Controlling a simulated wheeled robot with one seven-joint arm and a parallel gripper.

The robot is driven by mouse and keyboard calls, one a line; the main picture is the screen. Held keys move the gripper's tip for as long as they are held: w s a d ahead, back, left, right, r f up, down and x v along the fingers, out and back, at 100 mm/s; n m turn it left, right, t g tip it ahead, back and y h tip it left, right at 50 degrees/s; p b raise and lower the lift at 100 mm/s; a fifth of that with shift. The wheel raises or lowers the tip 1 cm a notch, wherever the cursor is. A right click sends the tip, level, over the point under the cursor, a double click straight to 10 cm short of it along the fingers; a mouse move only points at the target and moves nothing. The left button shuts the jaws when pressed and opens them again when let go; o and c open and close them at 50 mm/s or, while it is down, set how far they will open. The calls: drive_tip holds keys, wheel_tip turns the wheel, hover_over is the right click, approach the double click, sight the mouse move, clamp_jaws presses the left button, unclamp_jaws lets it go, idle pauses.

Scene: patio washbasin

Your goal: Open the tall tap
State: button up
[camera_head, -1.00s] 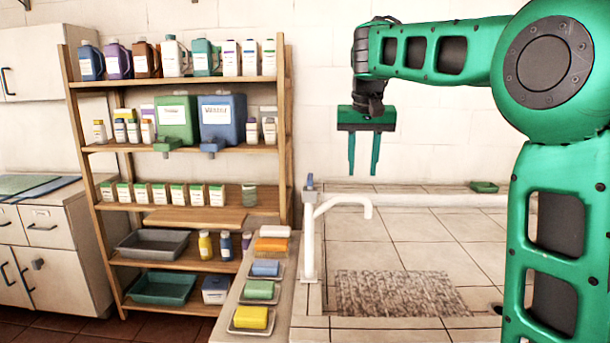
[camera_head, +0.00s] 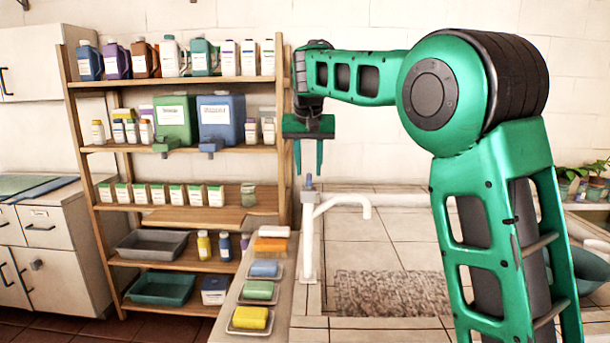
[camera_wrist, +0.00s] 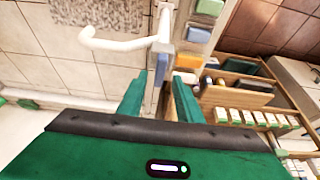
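The tall tap (camera_head: 309,240) is a white upright pipe with a spout curving out to the right, at the left edge of the tiled basin. A small blue-grey handle (camera_head: 309,183) stands on its top. In the wrist view the white tap (camera_wrist: 125,42) shows at the top, with the blue handle (camera_wrist: 161,68) just beyond my fingertips. My gripper (camera_head: 308,172) is open and empty, pointing down, its fingers just above the handle and seemingly on either side of it. I cannot tell whether they touch it. No water shows at the spout.
Soap dishes with coloured bars (camera_head: 250,318) line the ledge left of the tap. A wooden shelf (camera_head: 285,130) with bottles and boxes stands behind on the left. A textured mat (camera_head: 390,294) lies in the basin. Potted plants (camera_head: 595,182) are at the far right.

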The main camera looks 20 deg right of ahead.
drive_tip(key=shift+x, duration=1.15)
clamp_jaws()
drive_tip(key=shift+a, duration=0.15)
